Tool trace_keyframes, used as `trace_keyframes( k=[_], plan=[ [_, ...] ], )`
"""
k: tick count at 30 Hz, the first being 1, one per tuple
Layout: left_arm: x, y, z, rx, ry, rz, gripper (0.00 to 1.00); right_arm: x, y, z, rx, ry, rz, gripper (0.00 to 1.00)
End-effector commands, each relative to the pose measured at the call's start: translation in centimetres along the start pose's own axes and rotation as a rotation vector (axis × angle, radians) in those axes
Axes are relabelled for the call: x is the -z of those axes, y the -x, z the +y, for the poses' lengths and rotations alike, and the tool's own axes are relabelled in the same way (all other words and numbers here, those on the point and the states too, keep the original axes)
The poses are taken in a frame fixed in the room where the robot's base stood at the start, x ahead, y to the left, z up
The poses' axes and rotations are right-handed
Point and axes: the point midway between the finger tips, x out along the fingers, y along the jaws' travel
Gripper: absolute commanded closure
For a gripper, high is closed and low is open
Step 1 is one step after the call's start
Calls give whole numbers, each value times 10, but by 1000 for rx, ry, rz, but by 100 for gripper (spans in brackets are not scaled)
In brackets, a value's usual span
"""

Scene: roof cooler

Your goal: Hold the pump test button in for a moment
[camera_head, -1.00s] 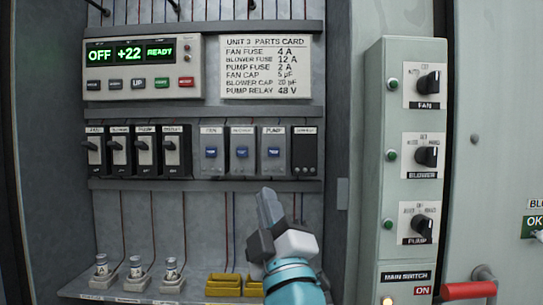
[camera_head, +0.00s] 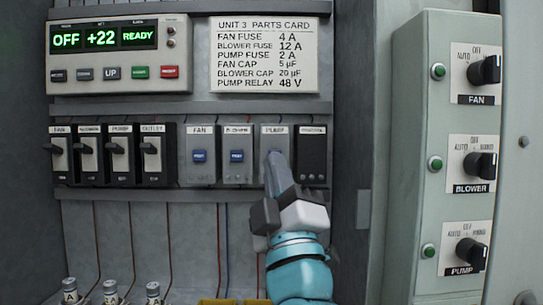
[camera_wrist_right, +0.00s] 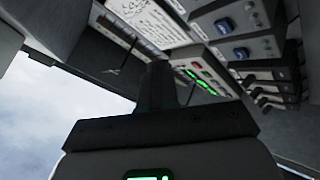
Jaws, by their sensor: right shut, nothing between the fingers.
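The pump relay module (camera_head: 274,136) is labelled PUMP and sits third in the row of grey modules in the head view. My right gripper (camera_head: 277,160) is shut and empty, its fingertips in front of that module's face, where the blue test button sits on its neighbours. The pump button is hidden behind the fingers. I cannot tell whether the fingertips touch it. In the right wrist view my dark gripper fingers (camera_wrist_right: 158,88) point up toward the cabinet, with blue buttons (camera_wrist_right: 224,25) on modules to the right. My left gripper is not in view.
The FAN module (camera_head: 200,175) and blower module (camera_head: 237,175) stand left of it, and a dark module (camera_head: 312,160) close on its right. Breakers (camera_head: 120,160) line the left. The controller display (camera_head: 105,38) reads OFF +22 READY. A switch column (camera_head: 440,200) stands at the right.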

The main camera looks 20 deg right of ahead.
Motion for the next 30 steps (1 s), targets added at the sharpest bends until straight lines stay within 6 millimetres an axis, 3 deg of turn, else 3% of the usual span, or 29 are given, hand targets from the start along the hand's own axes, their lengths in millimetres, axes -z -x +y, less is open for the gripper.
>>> trace_keyframes(
  k=[14, 30],
  plan=[
    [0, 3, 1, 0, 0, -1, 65, 0, -1, 1, 0, 1, -1, 100],
    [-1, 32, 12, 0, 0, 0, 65, -36, -52, -37, 0, 1, -1, 100]
  ],
)
